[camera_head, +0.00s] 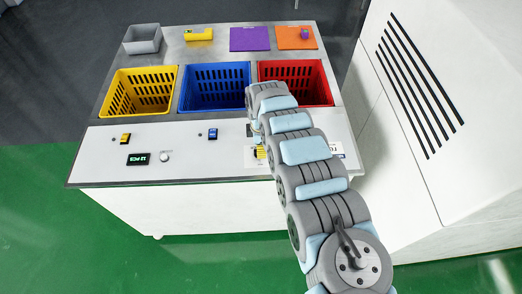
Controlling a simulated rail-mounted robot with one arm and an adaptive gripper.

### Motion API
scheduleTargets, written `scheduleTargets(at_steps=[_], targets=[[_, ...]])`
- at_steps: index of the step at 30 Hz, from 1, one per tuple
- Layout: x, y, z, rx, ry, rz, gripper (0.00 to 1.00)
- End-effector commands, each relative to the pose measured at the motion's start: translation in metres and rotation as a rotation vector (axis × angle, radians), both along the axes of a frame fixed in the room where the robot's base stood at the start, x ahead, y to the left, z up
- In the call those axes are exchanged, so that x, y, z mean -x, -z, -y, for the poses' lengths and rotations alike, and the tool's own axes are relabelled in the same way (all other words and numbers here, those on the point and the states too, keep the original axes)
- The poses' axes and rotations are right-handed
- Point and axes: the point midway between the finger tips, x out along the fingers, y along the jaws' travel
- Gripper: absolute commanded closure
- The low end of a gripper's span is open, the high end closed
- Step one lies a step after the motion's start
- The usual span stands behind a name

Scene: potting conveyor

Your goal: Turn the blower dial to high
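My arm reaches in from the lower right over the white worktop. My gripper (257,134) is at its far end, pointing down at the front strip of the worktop; it is mostly hidden behind my arm, and its fingers are too small to read. Just below it a small yellow and dark part (260,153) sits on a pale plate, partly covered by my arm. I cannot tell whether this is the blower dial, or its setting. A small round pale knob (164,156) stands farther left, beside a black display (138,159) with green characters.
Yellow (140,113), blue (184,107) and red (332,99) bins sit in the worktop. A grey tray (143,47) and purple (250,46) and orange (290,44) mats lie behind. A white vented cabinet (405,150) stands close at the right.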

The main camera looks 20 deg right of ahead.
Motion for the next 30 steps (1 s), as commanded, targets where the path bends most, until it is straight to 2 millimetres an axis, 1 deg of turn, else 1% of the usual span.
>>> scheduleTargets(at_steps=[1, 6, 18, 19, 20, 21, 23, 30], targets=[[0.000, 0.005, -0.001, -0.001, 0.000, -0.001, 0.59], [0.001, 0.015, -0.001, -0.002, 0.000, -0.002, 0.59], [0.001, 0.018, 0.000, 0.001, 0.001, -0.001, 0.59], [0.001, 0.018, 0.000, 0.001, 0.001, -0.001, 0.64], [0.001, 0.018, 0.000, 0.001, 0.001, -0.001, 0.72], [0.001, 0.018, 0.000, 0.001, 0.001, -0.001, 0.84], [0.001, 0.018, 0.000, 0.001, 0.001, -0.001, 1.00], [0.001, 0.018, 0.000, 0.001, 0.001, -0.001, 1.00]])
